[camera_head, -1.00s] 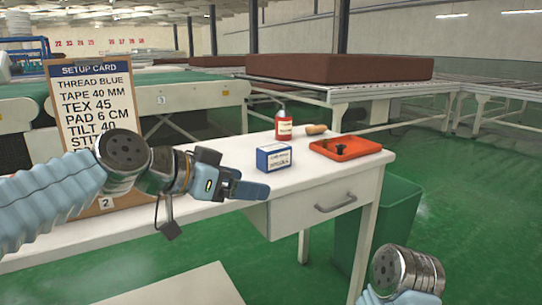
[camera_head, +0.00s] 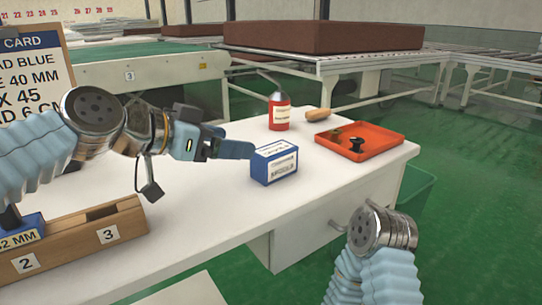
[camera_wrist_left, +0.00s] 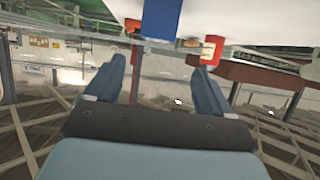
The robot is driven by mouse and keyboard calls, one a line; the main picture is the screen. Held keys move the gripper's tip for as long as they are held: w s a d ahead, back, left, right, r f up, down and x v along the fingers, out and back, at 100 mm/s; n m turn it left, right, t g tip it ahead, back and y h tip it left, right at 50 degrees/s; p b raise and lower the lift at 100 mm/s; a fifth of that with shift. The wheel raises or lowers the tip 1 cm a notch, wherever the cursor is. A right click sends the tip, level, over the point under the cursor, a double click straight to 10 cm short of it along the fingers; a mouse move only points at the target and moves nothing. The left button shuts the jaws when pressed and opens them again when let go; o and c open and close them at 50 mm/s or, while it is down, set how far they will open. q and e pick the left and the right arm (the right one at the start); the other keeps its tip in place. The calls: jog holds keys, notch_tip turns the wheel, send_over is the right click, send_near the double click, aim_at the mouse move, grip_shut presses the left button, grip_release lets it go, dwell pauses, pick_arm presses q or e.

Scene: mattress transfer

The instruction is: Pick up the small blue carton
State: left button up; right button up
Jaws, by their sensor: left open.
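The small blue carton (camera_head: 274,163), with white label panels, stands upright on the white table. It also shows at the top of the left wrist view (camera_wrist_left: 161,18). My left gripper (camera_head: 243,149) is just left of the carton in the head view, around the height of its top. In the left wrist view its two fingers (camera_wrist_left: 158,67) are spread apart with nothing between them, and the carton lies beyond the fingertips, off toward the top of the picture. Of my right arm only the wrist shows at lower right in the head view; its gripper is out of view.
A red bottle (camera_head: 279,111), a wooden-handled item (camera_head: 318,115) and an orange tray (camera_head: 385,147) with small dark parts stand behind and right of the carton. A wooden rack (camera_head: 75,240) is at front left. The table in front of the carton is clear.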

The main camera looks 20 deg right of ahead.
pick_arm(q)
jog(key=p, duration=0.1)
send_near(277, 148)
jog(key=x, duration=0.4)
jog(key=shift+w, duration=0.45)
jog(key=x, duration=0.4)
jog(key=p+x, duration=0.1)
jog(key=x, duration=0.1)
jog(key=shift+s+d+f, duration=0.1)
jog(key=shift+s+f, duration=0.1)
jog(key=shift+s, duration=0.1)
jog(key=shift+c, duration=0.2)
jog(key=c, duration=0.9)
jog(key=shift+c, duration=1.1)
jog(key=shift+r, duration=0.15)
